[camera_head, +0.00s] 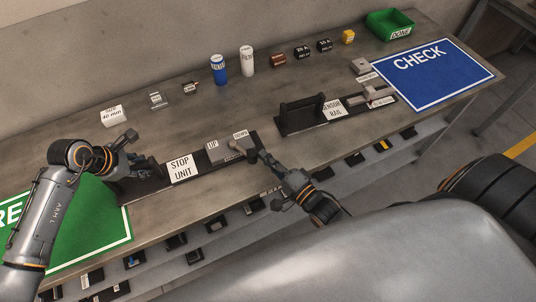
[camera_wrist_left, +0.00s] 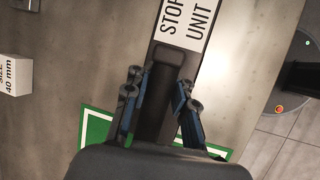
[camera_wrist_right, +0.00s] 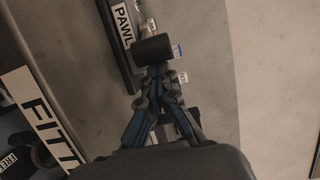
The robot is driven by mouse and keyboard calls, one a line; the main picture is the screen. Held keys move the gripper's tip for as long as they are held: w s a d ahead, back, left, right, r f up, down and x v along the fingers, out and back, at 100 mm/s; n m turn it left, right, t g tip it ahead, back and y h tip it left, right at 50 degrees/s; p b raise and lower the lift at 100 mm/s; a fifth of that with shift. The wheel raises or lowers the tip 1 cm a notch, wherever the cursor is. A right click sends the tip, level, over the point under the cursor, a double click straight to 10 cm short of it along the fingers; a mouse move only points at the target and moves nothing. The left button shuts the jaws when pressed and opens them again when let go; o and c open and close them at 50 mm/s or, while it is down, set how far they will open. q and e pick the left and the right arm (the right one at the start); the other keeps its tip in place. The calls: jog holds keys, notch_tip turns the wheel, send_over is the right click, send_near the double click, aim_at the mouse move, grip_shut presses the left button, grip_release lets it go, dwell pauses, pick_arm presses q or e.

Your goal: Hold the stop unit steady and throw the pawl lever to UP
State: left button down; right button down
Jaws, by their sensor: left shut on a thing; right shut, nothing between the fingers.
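The stop unit (camera_head: 210,157) is a long dark bar with a white STOP UNIT label, lying on the bench. A grey block (camera_head: 222,151) on its right part carries UP and DOWN labels. The pawl lever (camera_head: 238,147) leans near the DOWN label; its exact angle is hard to tell. My left gripper (camera_head: 150,168) is shut on the unit's dark handle (camera_wrist_left: 157,108) at its left end. My right gripper (camera_head: 262,154) is shut and empty at the unit's right end. In the right wrist view a black cylindrical knob (camera_wrist_right: 152,49) sits just beyond its fingertips (camera_wrist_right: 157,71); contact is unclear.
The sensor rail (camera_head: 302,118) with a black handle stands right of the unit. A blue CHECK mat (camera_head: 425,75), green bin (camera_head: 390,24) and green mat (camera_head: 85,225) flank it. Bottles and small blocks line the back. Bare bench lies behind the unit.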

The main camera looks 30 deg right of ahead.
pick_arm(q)
jog(key=shift+d+r, duration=0.15)
jog(key=shift+d, duration=0.1)
pick_arm(e)
jog(key=shift+s+a+m+t+h, duration=0.15)
jog(key=shift+s+a+m+h, duration=0.05)
jog(key=shift+a+m+h, duration=0.25)
jog(key=shift+s+a+m+t+h, duration=0.2)
jog(key=shift+a+m+h, duration=0.2)
jog(key=shift+h, duration=0.15)
jog(key=a+h, duration=0.1)
jog(key=s+a+m+h, duration=0.1)
jog(key=a, duration=0.1)
jog(key=shift+a, duration=0.25)
pick_arm(q)
jog(key=shift+s, duration=0.1)
pick_arm(e)
jog(key=shift+w+a, duration=0.1)
jog(key=shift+a, duration=1.35)
jog(key=shift+w+a, duration=0.25)
jog(key=shift+a, duration=0.75)
pick_arm(q)
jog(key=shift+a, duration=0.1)
pick_arm(e)
jog(key=shift+d, duration=0.1)
